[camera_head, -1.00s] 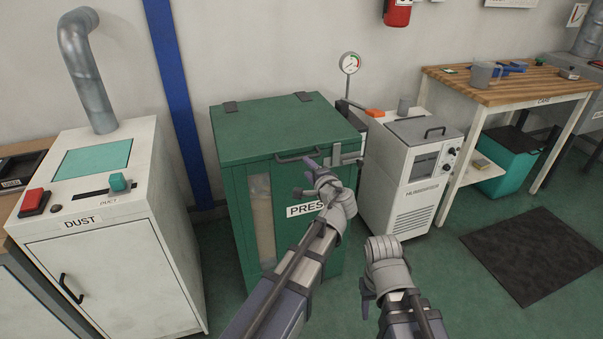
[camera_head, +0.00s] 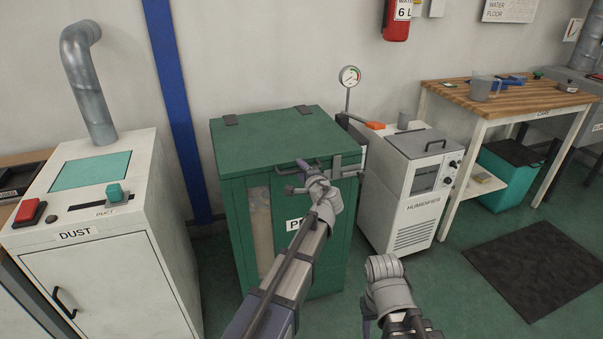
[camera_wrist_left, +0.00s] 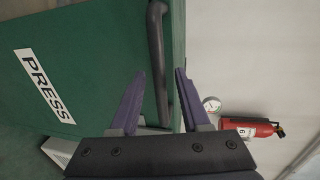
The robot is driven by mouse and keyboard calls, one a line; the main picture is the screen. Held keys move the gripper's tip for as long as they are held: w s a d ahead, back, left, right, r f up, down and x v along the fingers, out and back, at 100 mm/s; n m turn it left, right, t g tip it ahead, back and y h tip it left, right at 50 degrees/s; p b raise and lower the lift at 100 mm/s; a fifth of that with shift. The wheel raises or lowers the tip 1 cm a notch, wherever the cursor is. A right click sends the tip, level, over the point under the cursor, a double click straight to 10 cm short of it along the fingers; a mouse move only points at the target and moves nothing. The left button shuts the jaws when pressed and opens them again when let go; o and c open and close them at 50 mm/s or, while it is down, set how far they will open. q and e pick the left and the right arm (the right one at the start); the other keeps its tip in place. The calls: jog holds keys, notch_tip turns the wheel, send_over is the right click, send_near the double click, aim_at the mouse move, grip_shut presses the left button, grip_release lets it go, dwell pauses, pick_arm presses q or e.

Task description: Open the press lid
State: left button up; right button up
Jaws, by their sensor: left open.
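The press (camera_head: 268,215) is a green cabinet with a flat green lid (camera_head: 275,140), which lies shut on top. A dark bar handle (camera_head: 286,170) is on the lid's front edge; it also shows in the left wrist view (camera_wrist_left: 157,60). My left gripper (camera_head: 295,177) is open at the handle, in front of the press. In the left wrist view its two purple fingers (camera_wrist_left: 158,88) stand on either side of the handle bar, with a gap to each finger. My right gripper (camera_head: 368,318) hangs low, right of the press; its fingers are mostly hidden.
A grey latch-like bracket (camera_head: 340,170) sits at the press's front right corner. The white humidifier (camera_head: 405,205) stands close on the right. The white dust cabinet (camera_head: 110,260) stands on the left. A pressure gauge (camera_head: 350,77) rises behind. The wall above the lid is clear.

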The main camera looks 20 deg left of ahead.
pick_arm(q)
jog(key=shift+c, duration=0.4)
grip_shut()
dwell(1.0)
